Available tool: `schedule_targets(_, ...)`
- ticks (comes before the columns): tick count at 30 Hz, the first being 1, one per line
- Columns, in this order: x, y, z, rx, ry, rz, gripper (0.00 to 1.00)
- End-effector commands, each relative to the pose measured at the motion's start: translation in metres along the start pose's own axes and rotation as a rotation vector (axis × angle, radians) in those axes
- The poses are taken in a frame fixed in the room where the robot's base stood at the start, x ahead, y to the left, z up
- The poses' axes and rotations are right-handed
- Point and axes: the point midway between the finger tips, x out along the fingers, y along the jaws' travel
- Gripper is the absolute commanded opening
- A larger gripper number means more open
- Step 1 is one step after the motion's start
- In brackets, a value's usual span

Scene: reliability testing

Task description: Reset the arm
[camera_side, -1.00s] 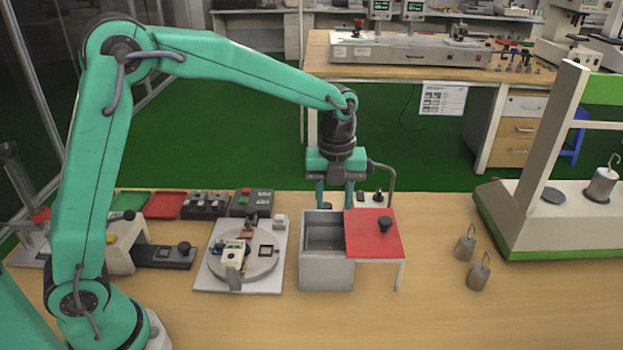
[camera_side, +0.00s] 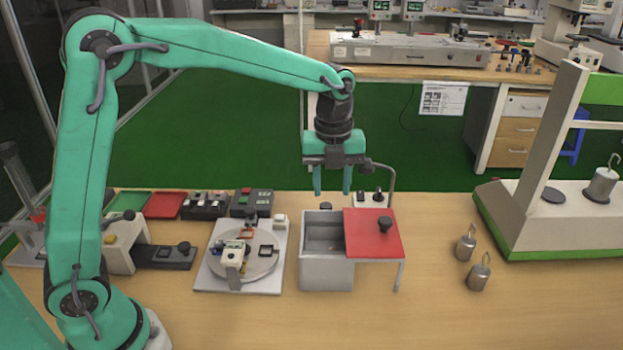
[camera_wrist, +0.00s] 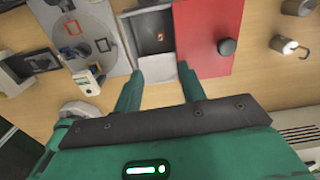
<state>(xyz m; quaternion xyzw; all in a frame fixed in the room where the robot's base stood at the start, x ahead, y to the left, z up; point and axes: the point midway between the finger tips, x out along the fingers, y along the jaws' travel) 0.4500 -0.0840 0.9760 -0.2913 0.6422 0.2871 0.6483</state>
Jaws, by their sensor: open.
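My arm is teal and stands at the left of the side view, reaching across to the right. My gripper (camera_side: 332,192) is open and empty. It hangs pointing down above and behind the grey box (camera_side: 326,272). In the wrist view my two fingers (camera_wrist: 158,82) are spread apart, with nothing between them. The box has an open compartment, which shows in the wrist view (camera_wrist: 133,10) with a small reddish piece (camera_wrist: 160,37) inside. A red lid (camera_side: 371,233) with a black knob lies to the right of the opening.
A white plate with a round disc (camera_side: 262,266) stands left of the box. Two metal weights (camera_side: 466,243) stand to the right, near a green-and-white stand (camera_side: 560,225). Switch boxes (camera_side: 251,203) and trays (camera_side: 164,205) line the back edge. The front of the table is clear.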

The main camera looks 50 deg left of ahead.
Motion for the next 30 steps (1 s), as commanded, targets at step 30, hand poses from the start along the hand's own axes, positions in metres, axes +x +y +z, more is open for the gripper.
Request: schedule_targets(30, -0.073, 0.151, -0.049, -1.430, 0.019, -0.335, 0.40)
